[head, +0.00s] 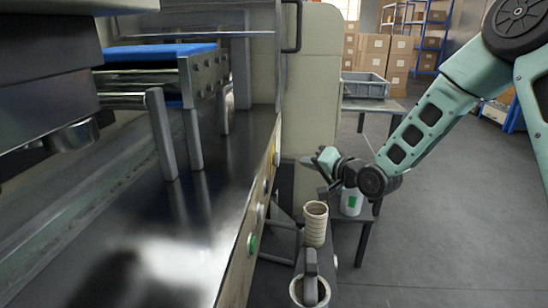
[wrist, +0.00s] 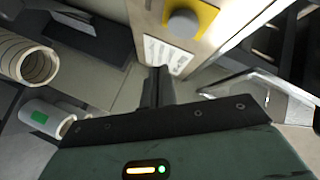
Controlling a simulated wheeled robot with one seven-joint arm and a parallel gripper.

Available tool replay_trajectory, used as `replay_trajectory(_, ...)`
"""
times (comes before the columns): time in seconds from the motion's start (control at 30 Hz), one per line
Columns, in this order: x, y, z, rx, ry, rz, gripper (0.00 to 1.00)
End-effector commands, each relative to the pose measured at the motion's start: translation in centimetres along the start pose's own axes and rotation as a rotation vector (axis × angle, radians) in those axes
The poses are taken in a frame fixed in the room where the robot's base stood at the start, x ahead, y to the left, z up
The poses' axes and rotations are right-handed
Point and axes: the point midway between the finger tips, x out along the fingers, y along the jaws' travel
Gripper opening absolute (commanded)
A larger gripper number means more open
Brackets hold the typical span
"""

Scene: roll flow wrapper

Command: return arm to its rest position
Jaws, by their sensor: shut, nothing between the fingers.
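My arm (head: 425,125) reaches in from the right in the head view, bent downward at its far end. My gripper (head: 322,160) is beside the machine's front edge, above and behind the rolls, pointing left toward the machine. In the wrist view the dark fingers (wrist: 158,86) are together with nothing between them. They point toward a machine panel with a white label (wrist: 168,55) and a grey button on yellow (wrist: 185,22). No contact with the panel can be made out.
A beige ribbed roll (head: 315,224) and a white cylinder with a green patch (head: 351,201) stand just below my gripper. A grey crate (head: 364,85) sits on a table behind. The floor (head: 440,225) at right is clear.

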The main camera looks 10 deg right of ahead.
Motion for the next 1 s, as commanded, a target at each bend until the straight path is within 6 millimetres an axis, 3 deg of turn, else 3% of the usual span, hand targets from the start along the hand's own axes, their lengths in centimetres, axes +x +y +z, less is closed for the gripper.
replay_trajectory(0.13, -0.3, -1.5, 2.7, -0.090, -0.085, 0.065, 0.00)
replay_trajectory(0.2, -0.9, -2.7, 5.2, -0.178, -0.166, 0.127, 0.00)
replay_trajectory(0.37, -5.1, -5.1, 12.0, -0.424, -0.410, 0.293, 0.00)
replay_trajectory(0.5, -11.1, -6.7, 17.1, -0.622, -0.640, 0.406, 0.00)
replay_trajectory(0.7, -20.6, -8.1, 22.1, -0.830, -0.949, 0.494, 0.00)
replay_trajectory(0.93, -30.0, -9.0, 25.2, -0.973, -1.236, 0.512, 0.00)
replay_trajectory(1.0, -31.9, -10.0, 24.9, -0.990, -1.291, 0.512, 0.00)
